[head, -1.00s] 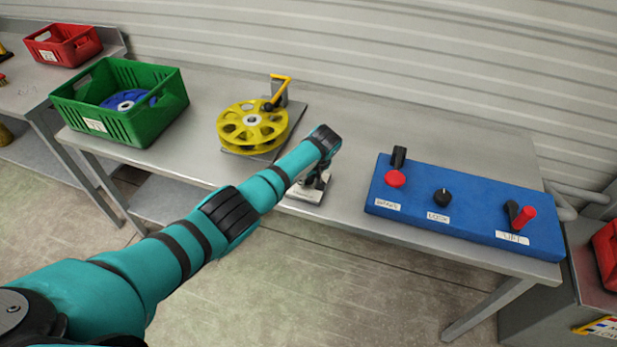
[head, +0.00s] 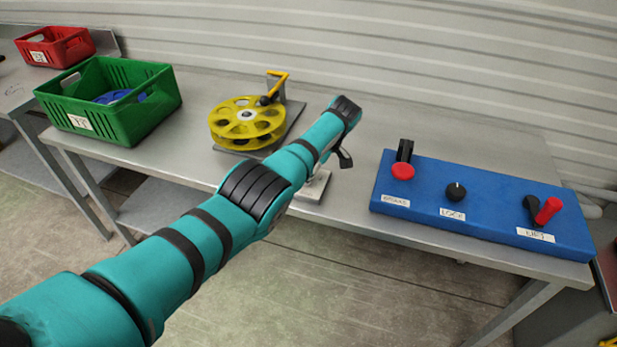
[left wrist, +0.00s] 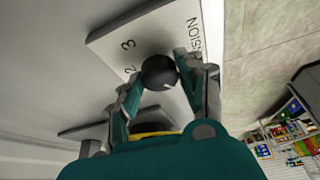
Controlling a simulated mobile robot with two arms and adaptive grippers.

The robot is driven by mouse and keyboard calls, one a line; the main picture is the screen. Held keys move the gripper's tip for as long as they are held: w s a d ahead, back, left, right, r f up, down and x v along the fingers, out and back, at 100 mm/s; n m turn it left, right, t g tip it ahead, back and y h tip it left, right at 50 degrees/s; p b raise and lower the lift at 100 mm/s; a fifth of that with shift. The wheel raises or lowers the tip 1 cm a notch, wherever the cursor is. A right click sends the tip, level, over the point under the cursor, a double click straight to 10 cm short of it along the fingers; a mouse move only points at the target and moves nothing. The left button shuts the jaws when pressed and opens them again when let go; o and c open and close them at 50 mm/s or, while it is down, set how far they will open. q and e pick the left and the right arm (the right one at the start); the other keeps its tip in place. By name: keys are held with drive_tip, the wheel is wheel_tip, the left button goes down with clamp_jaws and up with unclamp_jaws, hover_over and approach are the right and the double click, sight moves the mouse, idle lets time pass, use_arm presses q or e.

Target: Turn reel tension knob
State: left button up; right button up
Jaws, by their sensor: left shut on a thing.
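The black round tension knob (left wrist: 160,72) sits on a pale plate (left wrist: 112,40) in the left wrist view. The plate has the numbers 2 and 3 and part of a word ending in "NSION". A small white mark shows on the knob. My left gripper (left wrist: 163,80) has a finger on either side of the knob and is shut on it. In the head view the plate (head: 314,188) is at the table's front edge, and my arm hides the knob. The yellow reel (head: 247,122) with its crank stands behind, to the left. My right gripper is out of view.
A blue control panel (head: 480,224) with a red button, a black knob and a red-handled lever lies to the right on the table. A green crate (head: 140,124) with a blue reel stands left. A red crate (head: 62,54) is farther left. The table's back middle is clear.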

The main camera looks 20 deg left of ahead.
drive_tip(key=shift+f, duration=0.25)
use_arm(q)
drive_tip(key=o, duration=1.1)
drive_tip(key=shift+r, duration=0.1)
drive_tip(key=v, duration=1.2)
